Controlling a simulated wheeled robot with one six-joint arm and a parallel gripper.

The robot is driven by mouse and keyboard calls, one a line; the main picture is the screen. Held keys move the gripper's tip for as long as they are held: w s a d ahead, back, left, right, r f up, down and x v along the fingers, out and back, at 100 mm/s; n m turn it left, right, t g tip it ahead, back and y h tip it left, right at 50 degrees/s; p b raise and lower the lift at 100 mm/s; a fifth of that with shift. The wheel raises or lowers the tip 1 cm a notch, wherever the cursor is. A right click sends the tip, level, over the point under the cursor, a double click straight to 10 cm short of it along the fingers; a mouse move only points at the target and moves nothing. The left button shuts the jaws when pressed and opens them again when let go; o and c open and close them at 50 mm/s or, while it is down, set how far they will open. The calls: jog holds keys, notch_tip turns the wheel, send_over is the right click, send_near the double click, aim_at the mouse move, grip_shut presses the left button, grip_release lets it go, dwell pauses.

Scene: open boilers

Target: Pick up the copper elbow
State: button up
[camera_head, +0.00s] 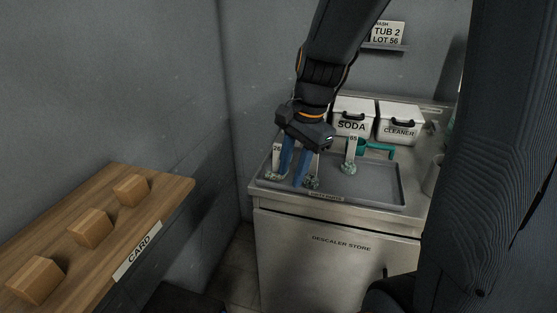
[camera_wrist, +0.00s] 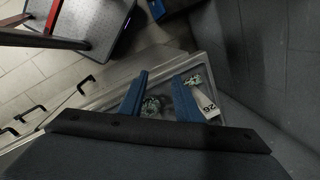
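Several small crusted, green-grey fittings with white tags sit on the grey tray (camera_head: 375,188). Verdigris and blur hide which is the copper elbow. One fitting (camera_head: 271,175) is at the left, one (camera_head: 311,183) in the middle and one (camera_head: 348,168) to the right. My gripper (camera_head: 293,180) points down over the left part of the tray, its blue fingers apart and empty. In the wrist view, a round greenish fitting (camera_wrist: 152,106) shows between the open fingers (camera_wrist: 160,76). Another fitting (camera_wrist: 192,80), beside a tag reading 26 (camera_wrist: 208,107), lies by the right finger.
Tubs marked SODA (camera_head: 351,122) and CLEANER (camera_head: 399,128) stand behind the tray, with a teal scoop (camera_head: 373,148) in front. The tray rests on the steel descaler store (camera_head: 335,255). A wooden shelf (camera_head: 75,240) with three blocks is at left. Walls close in behind and left.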

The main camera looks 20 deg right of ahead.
aim_at(278, 144)
jog(key=w+d+r+m+t+y+p, duration=0.1)
jog(key=w+d+r+m+y+p, duration=0.1)
jog(key=w+r+m, duration=0.8)
jog(key=shift+m, duration=0.8)
jog(key=f, duration=0.3)
jog(key=a+f+p, duration=0.1)
jog(key=f, duration=0.1)
jog(key=a+f, duration=0.1)
jog(key=f, duration=0.2)
jog(key=shift+s+a+f+p, duration=0.15)
jog(key=shift+s+f+p, duration=0.15)
jog(key=shift+s+p, duration=0.05)
grip_shut()
